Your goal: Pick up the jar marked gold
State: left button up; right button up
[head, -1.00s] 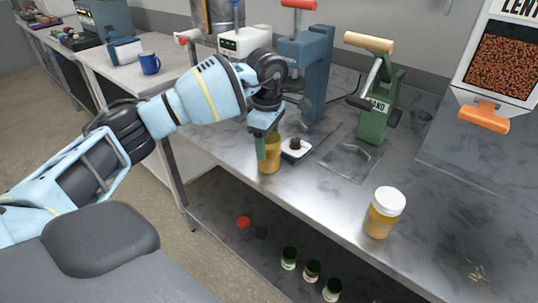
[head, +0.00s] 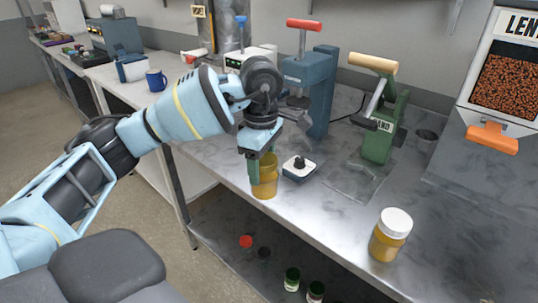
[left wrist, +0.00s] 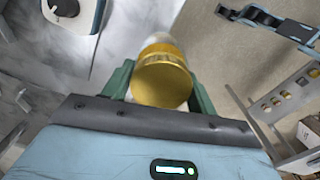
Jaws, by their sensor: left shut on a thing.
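An amber jar with a gold lid (head: 265,180) is at the front edge of the metal counter in the head view. My left gripper (head: 263,163) comes down over it from above, its green fingers shut on the jar. In the left wrist view the gold lid (left wrist: 162,80) sits between the two green fingers (left wrist: 160,92). I cannot tell whether the jar's base touches the counter, and no marking on it is readable. My right gripper is not in view.
A white-lidded amber jar (head: 391,235) stands to the right on the counter (head: 330,225). Blue (head: 310,90) and green (head: 380,125) presses stand behind. Small jars sit on the lower shelf.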

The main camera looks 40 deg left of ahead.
pick_arm(q)
jog(key=s+d, duration=0.3)
jog(key=s, duration=0.5)
jog(key=shift+s+r, duration=0.3)
jog(key=shift+r, duration=0.15)
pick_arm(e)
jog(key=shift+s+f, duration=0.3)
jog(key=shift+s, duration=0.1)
